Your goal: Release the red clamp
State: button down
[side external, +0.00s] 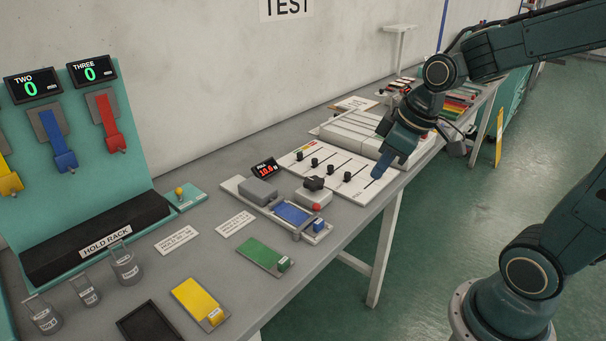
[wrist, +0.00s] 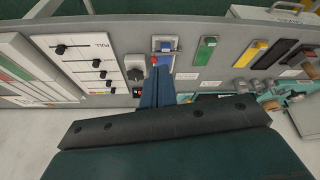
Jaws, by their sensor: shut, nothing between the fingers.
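My gripper (side external: 386,164) is shut and empty, pointing down over the slider panel in the side view. In the wrist view, its narrow tip (wrist: 155,74) overlaps the edge of the blue plate. A small red knob (side external: 316,207) sits at the blue plate's fixture; it also shows in the wrist view (wrist: 153,60), close to the gripper tip in the picture. The blue plate (side external: 292,214) lies in a pale holder. A red strap-like lever (side external: 110,122) hangs on the teal board below the display THREE. I cannot tell which red part is the clamp.
The white slider panel (side external: 330,176) lies beside a grey box with a black knob (side external: 314,184). Green (side external: 258,252) and yellow (side external: 195,298) plates lie nearer the front. Bare grey table lies between the plates.

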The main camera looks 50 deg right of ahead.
jog(key=w+d+f+n+y, duration=0.1)
jog(key=w+d+f, duration=0.3)
jog(key=w+f, duration=0.1)
jog(key=shift+d+f, duration=0.3)
jog(key=shift+f, duration=0.55)
jog(key=shift+w+f, duration=0.1)
jog(key=shift+x, duration=5)
jog(key=shift+w+a, duration=0.35)
jog(key=shift+w, duration=0.5)
jog(key=shift+w+a, duration=0.35)
jog(key=shift+w, duration=0.5)
